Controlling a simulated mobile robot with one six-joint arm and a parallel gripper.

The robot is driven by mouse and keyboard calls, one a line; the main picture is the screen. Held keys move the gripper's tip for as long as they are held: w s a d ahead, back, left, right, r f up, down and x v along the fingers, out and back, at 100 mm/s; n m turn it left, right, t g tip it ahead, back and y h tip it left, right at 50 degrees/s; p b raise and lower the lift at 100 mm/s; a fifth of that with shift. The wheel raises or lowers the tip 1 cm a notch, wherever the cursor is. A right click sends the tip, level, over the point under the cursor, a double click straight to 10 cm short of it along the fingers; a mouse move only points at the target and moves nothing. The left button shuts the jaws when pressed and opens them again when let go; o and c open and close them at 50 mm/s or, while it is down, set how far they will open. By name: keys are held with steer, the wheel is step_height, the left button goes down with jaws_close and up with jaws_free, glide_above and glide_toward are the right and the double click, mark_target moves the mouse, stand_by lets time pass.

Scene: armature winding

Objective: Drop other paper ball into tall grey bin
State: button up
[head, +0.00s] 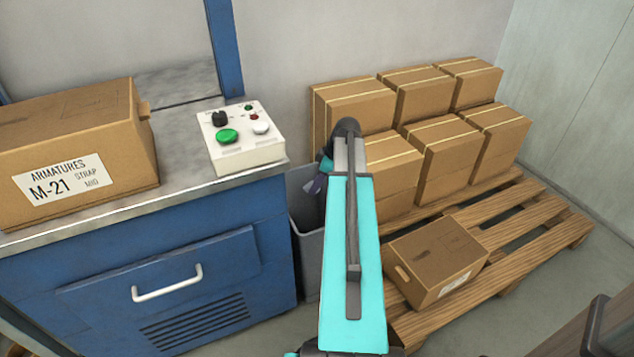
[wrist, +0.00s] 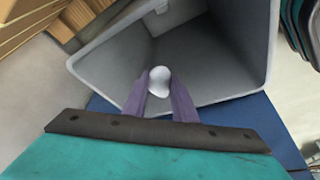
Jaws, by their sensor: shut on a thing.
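A white paper ball (wrist: 159,80) shows in the wrist view between the two purple fingertips of my gripper (wrist: 160,92). My gripper is shut on it. The tall grey bin (wrist: 240,45) lies below the ball in the wrist view, and the ball appears within the outline of its open mouth. In the head view the grey bin (head: 308,262) stands between the blue cabinet and the pallet, partly hidden by my arm. My gripper (head: 317,184) is over the bin there, and the ball is hidden. I cannot see the inside bottom of the bin clearly.
A blue cabinet (head: 200,270) stands left of the bin, with a control box (head: 240,140) and an armatures carton (head: 75,150) on top. A wooden pallet (head: 525,235) with stacked cartons (head: 440,150) is on the right, with a single carton (head: 435,255) at its front.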

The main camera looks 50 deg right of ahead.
steer(key=shift+f, duration=0.4)
steer(key=o, duration=1.1)
steer(key=shift+r, duration=0.15)
steer(key=p+v, duration=0.2)
steer(key=v, duration=1.1)
steer(key=shift+s+d+r+p, duration=0.1)
steer(key=shift+d+r+p, duration=0.05)
steer(key=shift+r+p, duration=0.15)
